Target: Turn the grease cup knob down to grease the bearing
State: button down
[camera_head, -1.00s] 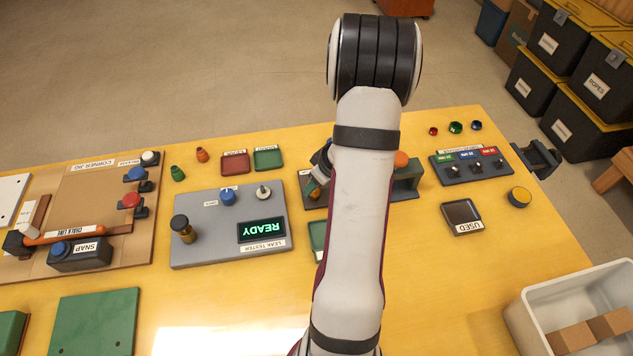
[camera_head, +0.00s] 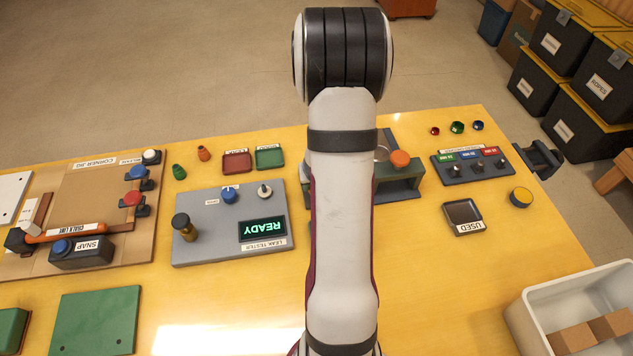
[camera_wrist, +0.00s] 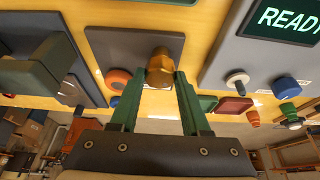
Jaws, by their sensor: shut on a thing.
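In the wrist view my gripper (camera_wrist: 158,78) has its green fingers closed around a brass-coloured hexagonal piece (camera_wrist: 160,66), in front of a dark grey plate (camera_wrist: 110,40). Whether this piece is the grease cup's knob cannot be told. In the head view my arm hides my gripper and the piece. An orange round knob (camera_head: 400,159) stands by a green bracket (camera_head: 402,178) just right of my arm, with a clear rounded part (camera_head: 382,153) beside it. An orange disc (camera_wrist: 118,78) also shows left of my gripper in the wrist view. No bearing can be made out clearly.
Left of my arm is the leak tester (camera_head: 205,250), its display (camera_head: 262,229) reading READY. To the right are a selector panel (camera_head: 472,167), a tray marked USED (camera_head: 463,216) and a yellow-topped round button (camera_head: 521,196).

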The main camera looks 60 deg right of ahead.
dwell(0.5)
jog(key=shift+c, duration=1.8)
grip_release()
